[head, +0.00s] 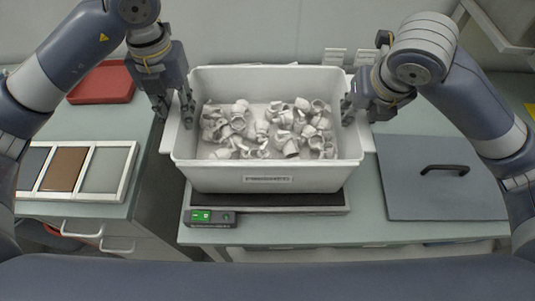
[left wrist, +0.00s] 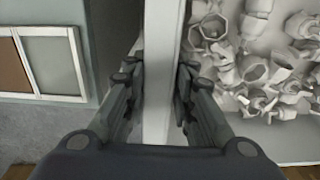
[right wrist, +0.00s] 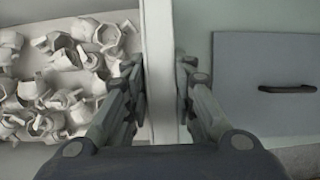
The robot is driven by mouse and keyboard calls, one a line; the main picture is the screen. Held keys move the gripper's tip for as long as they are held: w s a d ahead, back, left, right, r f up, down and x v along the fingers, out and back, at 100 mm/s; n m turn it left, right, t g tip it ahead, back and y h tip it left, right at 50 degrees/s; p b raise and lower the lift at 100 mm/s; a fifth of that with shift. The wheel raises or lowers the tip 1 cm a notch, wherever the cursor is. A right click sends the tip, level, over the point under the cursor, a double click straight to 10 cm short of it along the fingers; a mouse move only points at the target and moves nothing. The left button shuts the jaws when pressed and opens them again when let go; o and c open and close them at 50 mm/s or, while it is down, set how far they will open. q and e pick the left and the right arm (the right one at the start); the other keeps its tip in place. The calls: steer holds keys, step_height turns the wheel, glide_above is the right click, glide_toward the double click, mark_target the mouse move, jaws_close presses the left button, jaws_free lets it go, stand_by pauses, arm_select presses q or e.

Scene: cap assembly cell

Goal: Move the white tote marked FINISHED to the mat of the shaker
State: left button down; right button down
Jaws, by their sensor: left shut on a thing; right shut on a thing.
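The white tote (head: 265,178) holds many loose white caps (head: 265,125) and carries a small label on its front wall, too small to read surely. It stands on or just above a dark flat platform (head: 270,197) with a green-lit display (head: 208,217); I cannot tell if they touch. My left gripper (head: 175,115) is shut on the tote's left wall, which runs between its fingers in the left wrist view (left wrist: 157,85). My right gripper (head: 358,110) is shut on the right wall, seen between the fingers in the right wrist view (right wrist: 159,75). The shaker's mat cannot be made out for sure.
A grey panel with a black handle (head: 440,190) lies on the bench to the right. On the left counter are a framed tray with brown and grey fields (head: 112,170) and a red tray (head: 103,85). A gap separates the left counter from the bench.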

arm_select(q)
steer(key=shift+a+f+b, duration=0.1)
steer(key=shift+f+b, duration=0.25)
steer(key=shift+f, duration=0.1)
arm_select(e)
steer(key=shift+d+f, duration=0.1)
steer(key=shift+f, duration=0.4)
arm_select(q)
steer(key=c, duration=1.3)
jaws_free()
steer(key=shift+c, duration=0.2)
arm_select(e)
steer(key=c, duration=1.3)
jaws_free()
steer(key=shift+s+r, duration=0.1)
steer(key=shift+c, duration=0.2)
arm_select(q)
steer(key=shift+r, duration=0.1)
steer(key=shift+r, duration=0.35)
arm_select(e)
steer(key=shift+s+r, duration=0.1)
steer(key=shift+r, duration=0.5)
arm_select(q)
step_height(320, 180, up, 11)
arm_select(e)
steer(key=v, duration=1)
steer(key=shift+s+r, duration=0.3)
steer(key=shift+s, duration=0.05)
